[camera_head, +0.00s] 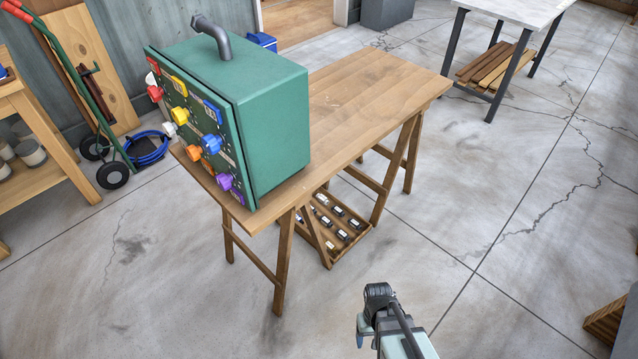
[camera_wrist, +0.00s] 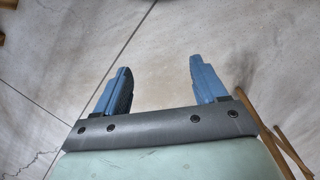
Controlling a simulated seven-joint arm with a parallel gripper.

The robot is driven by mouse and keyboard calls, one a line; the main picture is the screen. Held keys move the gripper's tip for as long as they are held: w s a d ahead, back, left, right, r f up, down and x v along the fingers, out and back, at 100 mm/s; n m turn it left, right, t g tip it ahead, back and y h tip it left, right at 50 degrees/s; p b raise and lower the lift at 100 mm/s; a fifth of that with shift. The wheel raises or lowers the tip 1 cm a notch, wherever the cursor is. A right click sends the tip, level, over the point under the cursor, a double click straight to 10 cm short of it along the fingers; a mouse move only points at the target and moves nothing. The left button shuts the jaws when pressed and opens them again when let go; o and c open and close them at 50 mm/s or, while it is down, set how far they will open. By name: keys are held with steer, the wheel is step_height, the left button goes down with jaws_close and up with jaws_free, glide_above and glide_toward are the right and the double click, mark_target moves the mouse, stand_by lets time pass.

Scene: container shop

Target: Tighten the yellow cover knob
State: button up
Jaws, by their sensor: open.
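A green box (camera_head: 265,130) stands on the wooden workbench (camera_head: 375,88), its panel of coloured knobs facing left. In the head view my arm is low in the picture, in front of the bench and well away from the box. No knob shows in the wrist view.
White, blue (camera_head: 211,145), orange (camera_head: 195,153) and purple (camera_head: 225,182) knobs are close together below the yellow one. A grey curved pipe (camera_head: 212,38) rises from the box top. A tray (camera_head: 345,240) of small items is under the bench. Open floor lies to the right.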

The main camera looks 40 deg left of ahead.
steer(key=s+a+r+n+t+y, duration=0.1)
steer(key=s+a+r+n+t, duration=0.2)
steer(key=a, duration=1.1)
steer(key=s+a+r+n+t+y, duration=0.1)
steer(key=s+a+r+n, duration=0.3)
steer(key=a, duration=0.9)
steer(key=s+a+r+n+t+y, duration=0.2)
steer(key=s+a+r+n, duration=0.1)
steer(key=s+a+r, duration=0.8)
steer(key=s+a+r+n+t+y, duration=0.1)
steer(key=s+a+r+n+t, duration=0.15)
steer(key=s+a+r, duration=0.85)
steer(key=n+t+h, duration=0.2)
steer(key=n+t, duration=1)
glide_toward(175, 118)
steer(key=shift+m, duration=0.25)
steer(key=w, duration=1)
steer(key=shift+w+r, duration=0.1)
steer(key=shift+r, duration=0.1)
